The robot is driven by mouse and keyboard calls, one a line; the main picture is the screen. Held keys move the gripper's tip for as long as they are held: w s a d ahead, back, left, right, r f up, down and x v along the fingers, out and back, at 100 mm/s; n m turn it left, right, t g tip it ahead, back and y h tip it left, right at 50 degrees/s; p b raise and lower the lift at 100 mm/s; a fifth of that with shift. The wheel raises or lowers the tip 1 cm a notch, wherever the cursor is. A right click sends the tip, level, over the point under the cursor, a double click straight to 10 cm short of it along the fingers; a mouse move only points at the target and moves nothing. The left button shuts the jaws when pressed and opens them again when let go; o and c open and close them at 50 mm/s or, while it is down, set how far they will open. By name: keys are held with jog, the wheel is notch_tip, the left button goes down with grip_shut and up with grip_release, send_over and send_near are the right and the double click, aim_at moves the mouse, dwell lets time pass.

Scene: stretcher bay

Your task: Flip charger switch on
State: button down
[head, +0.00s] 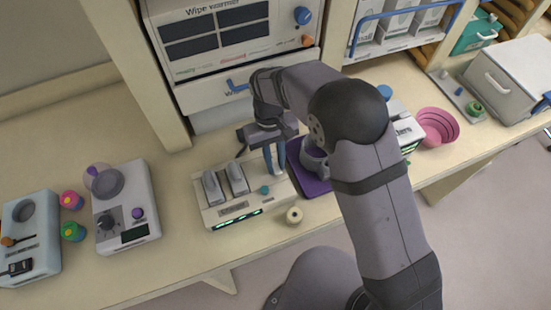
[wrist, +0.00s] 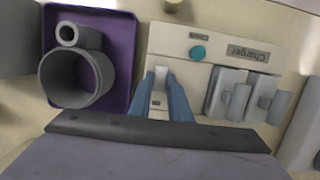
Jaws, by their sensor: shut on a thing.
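The charger (head: 238,216) is a cream box on the counter, with two grey handsets in its slots and green lights along its front. The wrist view shows its label plate (wrist: 248,53) and a teal round knob (wrist: 197,53). My gripper (head: 274,172) points down at the charger's right end. In the wrist view my gripper's (wrist: 163,92) blue fingers are closed about a small pale switch (wrist: 158,99) with a dark mark on the charger top. The fingers partly hide the switch, and I cannot tell its position.
Close by is a purple tray (wrist: 118,101) holding a grey cylindrical part (wrist: 76,78). A small cream roll (head: 294,215) lies in front. Pink bowls (head: 438,126) are right, a dial device (head: 124,208) left. The wipe warmer (head: 232,42) stands behind.

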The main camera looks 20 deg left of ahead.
jog(key=shift+a, duration=0.1)
jog(key=c, duration=1.6)
grip_release()
jog(key=shift+c, duration=0.2)
notch_tip(320, 180, up, 7)
jog(key=w+a+b, duration=0.1)
jog(key=b, duration=0.2)
jog(key=shift+r, duration=0.15)
jog(key=shift+w, duration=0.1)
